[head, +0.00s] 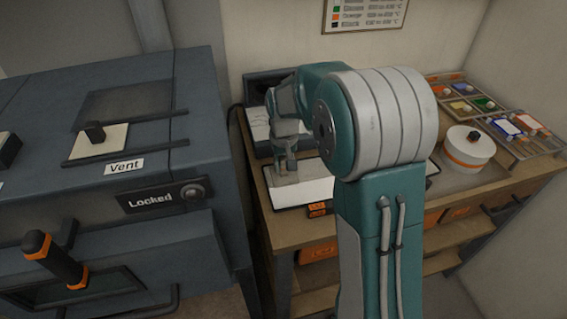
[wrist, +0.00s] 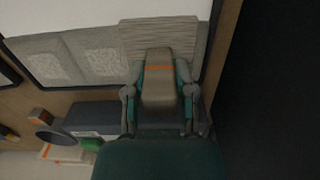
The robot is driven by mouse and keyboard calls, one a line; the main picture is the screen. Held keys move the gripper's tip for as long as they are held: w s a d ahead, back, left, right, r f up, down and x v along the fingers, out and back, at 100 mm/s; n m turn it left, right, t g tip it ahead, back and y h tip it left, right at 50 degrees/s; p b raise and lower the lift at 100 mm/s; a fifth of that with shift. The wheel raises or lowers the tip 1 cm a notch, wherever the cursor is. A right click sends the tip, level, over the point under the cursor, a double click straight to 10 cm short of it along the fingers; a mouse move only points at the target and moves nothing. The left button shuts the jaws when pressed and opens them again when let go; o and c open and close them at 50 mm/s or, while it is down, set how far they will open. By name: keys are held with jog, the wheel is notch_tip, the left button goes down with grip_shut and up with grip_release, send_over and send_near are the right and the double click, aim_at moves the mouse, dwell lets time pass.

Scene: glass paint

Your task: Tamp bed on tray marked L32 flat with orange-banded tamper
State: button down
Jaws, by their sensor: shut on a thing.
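My gripper (head: 285,160) reaches down over a dark-rimmed tray (head: 275,207) on the wooden bench. The tray holds a pale bed (head: 310,191), and an orange tag (head: 317,209) sits at its front, too small to read surely. In the wrist view my gripper (wrist: 160,92) is shut on the tamper (wrist: 158,58), a grey block with an orange band. Its wide ridged plate lies over one end of the bed (wrist: 50,62). Rougher square patches show beside the plate. I cannot tell whether the plate touches the bed. My arm hides the tray's right part in the head view.
A blue-grey furnace (head: 110,240) marked Locked and Vent stands close on the left, with an orange-banded handle (head: 55,258). A dark box (head: 262,90) is behind the tray. A white orange-banded drum (head: 467,150) and sample trays (head: 520,135) occupy the bench's right.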

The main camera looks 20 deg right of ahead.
jog(key=shift+f, duration=0.3)
dwell(0.6)
jog(key=shift+r, duration=1.15)
jog(key=shift+s+d, duration=0.1)
jog(key=shift+d, duration=3)
jog(key=shift+f, duration=0.1)
jog(key=shift+f, duration=0.75)
